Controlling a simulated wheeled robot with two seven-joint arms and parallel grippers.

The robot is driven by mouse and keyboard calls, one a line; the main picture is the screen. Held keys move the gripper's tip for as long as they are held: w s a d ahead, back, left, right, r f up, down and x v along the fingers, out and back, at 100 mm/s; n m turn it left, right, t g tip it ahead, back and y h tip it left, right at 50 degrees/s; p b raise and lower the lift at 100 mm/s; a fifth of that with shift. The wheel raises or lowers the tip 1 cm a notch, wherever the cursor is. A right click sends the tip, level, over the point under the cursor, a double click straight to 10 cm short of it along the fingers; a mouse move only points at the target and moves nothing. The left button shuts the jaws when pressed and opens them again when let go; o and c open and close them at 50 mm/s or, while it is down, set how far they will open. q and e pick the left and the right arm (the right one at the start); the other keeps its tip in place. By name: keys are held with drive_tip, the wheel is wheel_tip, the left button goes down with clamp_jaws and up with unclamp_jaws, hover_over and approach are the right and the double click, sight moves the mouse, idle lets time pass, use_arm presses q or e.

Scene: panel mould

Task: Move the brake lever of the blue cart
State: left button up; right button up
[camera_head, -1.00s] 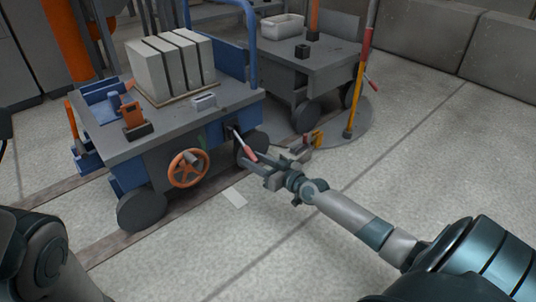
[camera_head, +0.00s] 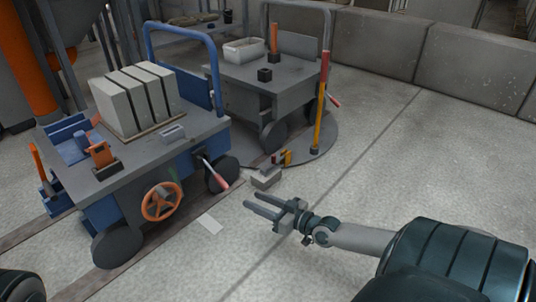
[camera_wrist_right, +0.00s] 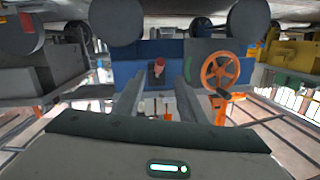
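The blue cart (camera_head: 165,160) stands at the left with grey blocks on its top. Its brake lever (camera_head: 213,171), a thin rod with a red and pale grip, slants down and outward from the side near the right wheel. My right gripper (camera_head: 262,206) is open and empty, below and to the right of the lever's end, with a gap between them. In the right wrist view, the lever's reddish end (camera_wrist_right: 158,69) appears between and beyond the two spread fingers (camera_wrist_right: 157,102). My left gripper is out of view.
An orange handwheel (camera_head: 161,202) sits on the cart's side, left of the lever. A grey cart (camera_head: 262,88) stands behind, beside a red and yellow post (camera_head: 320,105). A small grey block (camera_head: 266,178) lies on the floor. Floor at the right is clear.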

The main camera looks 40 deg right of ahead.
drive_tip(key=p+v, duration=0.1)
drive_tip(key=v, duration=0.3)
idle(0.9)
